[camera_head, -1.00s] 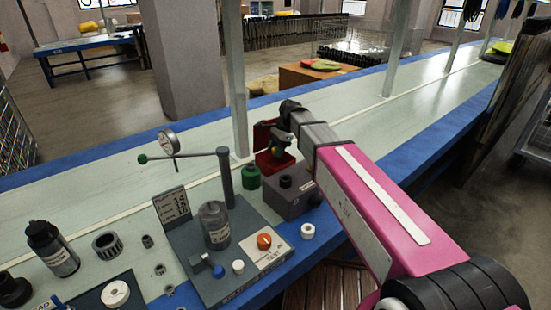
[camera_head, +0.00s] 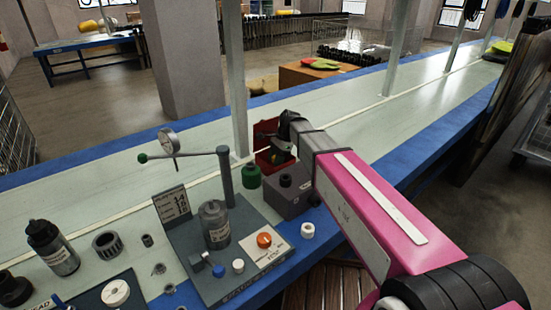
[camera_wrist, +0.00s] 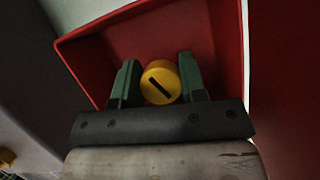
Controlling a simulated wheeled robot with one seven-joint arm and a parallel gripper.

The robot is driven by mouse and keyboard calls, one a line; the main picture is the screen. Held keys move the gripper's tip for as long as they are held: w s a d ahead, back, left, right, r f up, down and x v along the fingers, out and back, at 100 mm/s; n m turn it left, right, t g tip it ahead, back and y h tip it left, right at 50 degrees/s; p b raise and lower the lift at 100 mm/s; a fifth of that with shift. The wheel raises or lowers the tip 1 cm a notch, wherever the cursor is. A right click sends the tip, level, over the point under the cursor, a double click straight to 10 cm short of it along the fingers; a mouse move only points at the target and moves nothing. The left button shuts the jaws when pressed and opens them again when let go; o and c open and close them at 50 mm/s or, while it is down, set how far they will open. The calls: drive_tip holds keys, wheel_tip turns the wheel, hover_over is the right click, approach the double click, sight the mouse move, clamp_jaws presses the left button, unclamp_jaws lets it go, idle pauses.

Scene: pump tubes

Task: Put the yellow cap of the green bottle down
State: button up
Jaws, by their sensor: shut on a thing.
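The yellow cap (camera_wrist: 160,82), round with a dark slot across its face, is between the two green fingers of my gripper (camera_wrist: 158,72) in the wrist view. My gripper is shut on it. A red open bin (camera_wrist: 100,62) surrounds the view of the cap, with its floor and walls behind it. In the head view the red bin (camera_head: 265,160) stands behind the grey box, and my gripper (camera_head: 279,152) is at it. I cannot tell whether the cap touches the bin floor. The green bottle (camera_head: 251,177) stands upright on the bench, left of the grey box.
A grey box (camera_head: 290,198) with a black knob stands in front of the red bin. A pump fixture with a post (camera_head: 225,175), lever and gauge stands to the left. A white ring (camera_head: 307,230) lies near the front edge. The bench beyond the bin is clear.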

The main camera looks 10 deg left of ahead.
drive_tip(key=shift+f, duration=0.1)
drive_tip(key=o, duration=1)
drive_tip(key=shift+r, duration=0.45)
drive_tip(key=v, duration=1.2)
drive_tip(key=shift+r, duration=0.2)
